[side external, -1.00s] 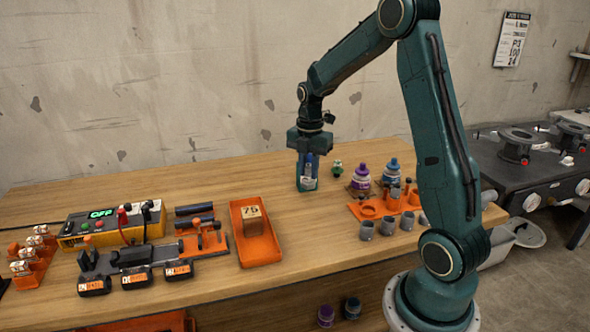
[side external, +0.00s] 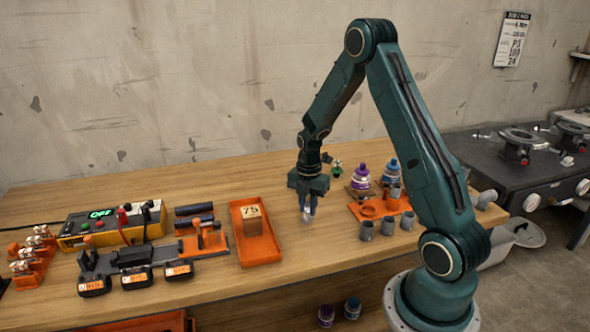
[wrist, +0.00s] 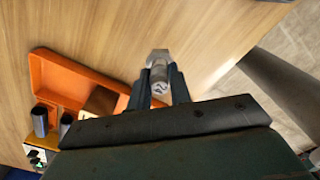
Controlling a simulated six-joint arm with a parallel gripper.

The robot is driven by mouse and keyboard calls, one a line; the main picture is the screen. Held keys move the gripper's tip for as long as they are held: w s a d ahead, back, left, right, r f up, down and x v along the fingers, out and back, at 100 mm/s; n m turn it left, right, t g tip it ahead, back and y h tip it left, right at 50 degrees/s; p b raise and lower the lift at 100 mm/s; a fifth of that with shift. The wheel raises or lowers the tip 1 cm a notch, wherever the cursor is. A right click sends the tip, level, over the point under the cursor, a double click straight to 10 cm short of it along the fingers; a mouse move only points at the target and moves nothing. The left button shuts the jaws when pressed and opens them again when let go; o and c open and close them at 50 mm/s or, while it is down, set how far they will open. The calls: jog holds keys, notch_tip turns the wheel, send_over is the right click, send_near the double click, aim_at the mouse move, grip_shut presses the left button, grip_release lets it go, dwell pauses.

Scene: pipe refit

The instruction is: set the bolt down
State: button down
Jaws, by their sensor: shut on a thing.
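My gripper (side external: 307,205) is above the wooden bench, between the orange tray and the row of grey pipe fittings. It is shut on a bolt (side external: 307,216), a small grey piece that shows just below the fingertips. In the wrist view the bolt (wrist: 158,62) is pale metal with a wider hex-shaped end and a dark mark on its side. It sits between the two fingers (wrist: 160,88). I cannot tell how far its lower end is from the bench top.
The orange tray (side external: 261,250) with a block marked 75 (side external: 250,223) stands to the left. Grey fittings (side external: 367,230), an orange rack (side external: 358,209) and purple (side external: 360,178) and blue (side external: 391,172) bottles stand to the right. Bare bench lies around the gripper.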

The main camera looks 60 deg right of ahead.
aim_at(307, 217)
jog(key=shift+f, duration=2.1)
jog(key=shift+f, duration=0.15)
jog(key=c, duration=1.3)
grip_release()
jog(key=shift+r, duration=6.15)
